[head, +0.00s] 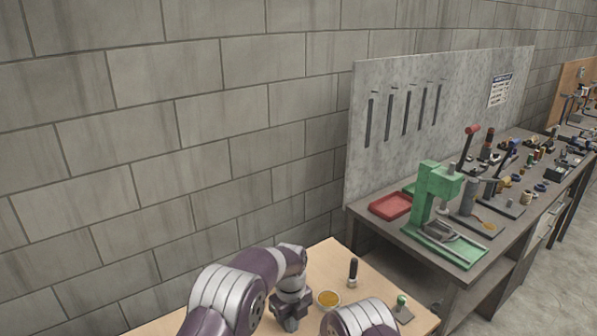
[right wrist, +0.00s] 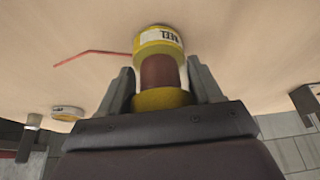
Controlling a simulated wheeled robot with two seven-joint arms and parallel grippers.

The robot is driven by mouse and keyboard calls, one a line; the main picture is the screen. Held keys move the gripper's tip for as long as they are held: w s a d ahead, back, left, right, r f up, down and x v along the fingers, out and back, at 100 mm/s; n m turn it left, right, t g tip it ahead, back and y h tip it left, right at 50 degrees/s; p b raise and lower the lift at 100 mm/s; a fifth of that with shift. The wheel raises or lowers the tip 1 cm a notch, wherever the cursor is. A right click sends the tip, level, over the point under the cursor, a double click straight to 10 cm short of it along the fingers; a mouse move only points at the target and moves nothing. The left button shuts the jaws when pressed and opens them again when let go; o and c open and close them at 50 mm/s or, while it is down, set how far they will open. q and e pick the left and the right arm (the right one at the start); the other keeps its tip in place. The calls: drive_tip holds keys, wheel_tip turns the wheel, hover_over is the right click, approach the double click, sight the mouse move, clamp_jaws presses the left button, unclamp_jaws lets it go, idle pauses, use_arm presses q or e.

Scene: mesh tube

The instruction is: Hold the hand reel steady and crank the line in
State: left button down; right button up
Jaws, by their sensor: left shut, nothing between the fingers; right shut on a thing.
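The hand reel (right wrist: 160,42) shows in the right wrist view, with yellow ends, a white printed label and a red-brown middle. My right gripper (right wrist: 161,72) is shut on its middle, one grey finger on each side. A thin red line (right wrist: 92,51) runs from the reel out to the left. In the head view my left gripper (head: 291,318) is shut and empty, low over the light wooden table (head: 335,255). My right gripper is hidden there behind my own arm. I cannot make out a crank handle.
A round yellow-topped item (head: 328,299) lies beside my left gripper. A black-handled tool (head: 352,272) stands behind it, and a green-knobbed piece (head: 402,305) sits at the right. A grey workbench (head: 365,218) with a green press (head: 433,200) and red tray (head: 390,206) adjoins on the right.

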use_arm(q)
drive_tip(key=s+a+f, duration=0.2)
drive_tip(key=a+f, duration=0.1)
drive_tip(key=f, duration=0.3)
drive_tip(key=shift+s+f, duration=0.25)
drive_tip(key=shift+s+d, duration=0.3)
drive_tip(key=shift+d, duration=0.15)
idle(1.0)
drive_tip(key=shift+w+d, duration=0.2)
drive_tip(key=shift+w, duration=0.05)
drive_tip(key=shift+w+d, duration=0.75)
drive_tip(key=shift+d, duration=0.3)
drive_tip(key=shift+d, duration=0.15)
idle(0.3)
drive_tip(key=shift+w, duration=0.1)
